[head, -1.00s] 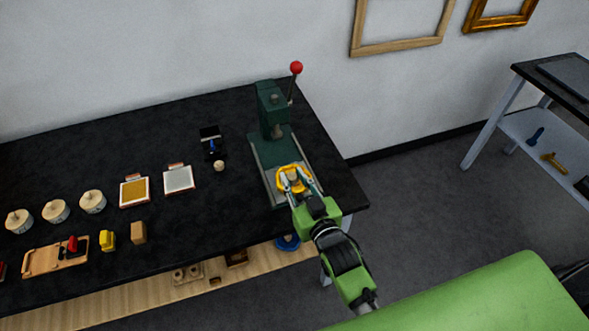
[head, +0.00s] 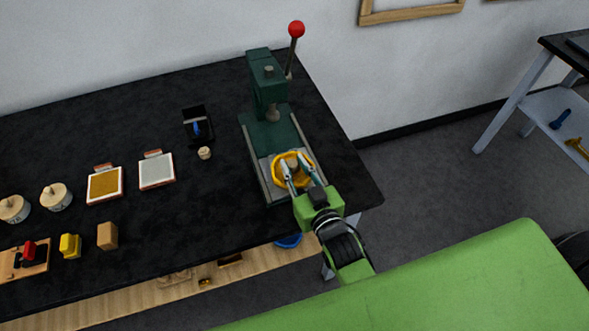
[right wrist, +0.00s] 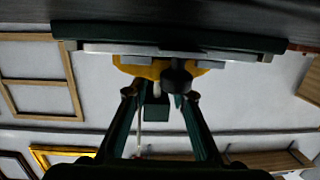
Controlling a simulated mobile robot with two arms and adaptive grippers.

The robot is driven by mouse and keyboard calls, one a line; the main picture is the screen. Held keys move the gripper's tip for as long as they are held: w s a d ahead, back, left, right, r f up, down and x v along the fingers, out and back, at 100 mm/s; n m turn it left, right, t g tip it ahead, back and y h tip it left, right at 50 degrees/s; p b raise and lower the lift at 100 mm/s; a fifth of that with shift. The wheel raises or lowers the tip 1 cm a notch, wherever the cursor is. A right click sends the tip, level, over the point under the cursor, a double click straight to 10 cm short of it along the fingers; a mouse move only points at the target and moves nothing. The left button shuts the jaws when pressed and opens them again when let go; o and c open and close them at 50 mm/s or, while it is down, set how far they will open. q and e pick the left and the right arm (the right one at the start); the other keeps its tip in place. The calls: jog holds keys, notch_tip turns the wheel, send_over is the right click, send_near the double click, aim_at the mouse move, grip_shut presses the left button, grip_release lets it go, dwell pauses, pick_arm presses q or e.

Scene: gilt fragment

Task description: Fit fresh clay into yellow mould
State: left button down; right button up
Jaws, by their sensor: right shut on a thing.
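The yellow mould (head: 276,171) is a ring lying on the front part of the green press's base. My right gripper (head: 296,172) reaches over it from the front and is shut on a small grey-brown lump (head: 292,162), which looks like the fresh clay. In the right wrist view the lump (right wrist: 176,78) is a dark, round piece between the fingertips, overlapping the yellow ring (right wrist: 140,68). The lump is within the ring's outline in the head view; whether it is seated or just above, I cannot tell. My left gripper is not in view.
The green press (head: 266,90) with its red-knobbed lever (head: 296,29) stands directly behind the mould. A black tray (head: 197,122), a small beige cylinder (head: 204,153), two framed plates and lidded jars lie to the left.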

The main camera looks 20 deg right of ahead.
jog(key=shift+f, duration=0.5)
jog(key=shift+r, duration=0.1)
jog(key=shift+s, duration=0.1)
jog(key=o, duration=0.8)
jog(key=shift+o, duration=1.1)
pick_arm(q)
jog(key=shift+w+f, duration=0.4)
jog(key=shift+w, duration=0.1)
pick_arm(e)
jog(key=shift+s, duration=0.1)
jog(key=s, duration=0.3)
jog(key=s+r+b, duration=0.1)
jog(key=s, duration=0.3)
jog(key=s+b, duration=0.1)
jog(key=s, duration=0.2)
jog(key=shift+s+d+r, duration=0.15)
jog(key=shift+d+r, duration=0.05)
jog(key=shift+d, duration=0.2)
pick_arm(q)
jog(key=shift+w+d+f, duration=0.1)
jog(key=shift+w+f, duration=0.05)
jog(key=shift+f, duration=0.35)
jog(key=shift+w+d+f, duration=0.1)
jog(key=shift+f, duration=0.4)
pick_arm(e)
jog(key=shift+s+r, duration=0.25)
jog(key=shift+s, duration=0.4)
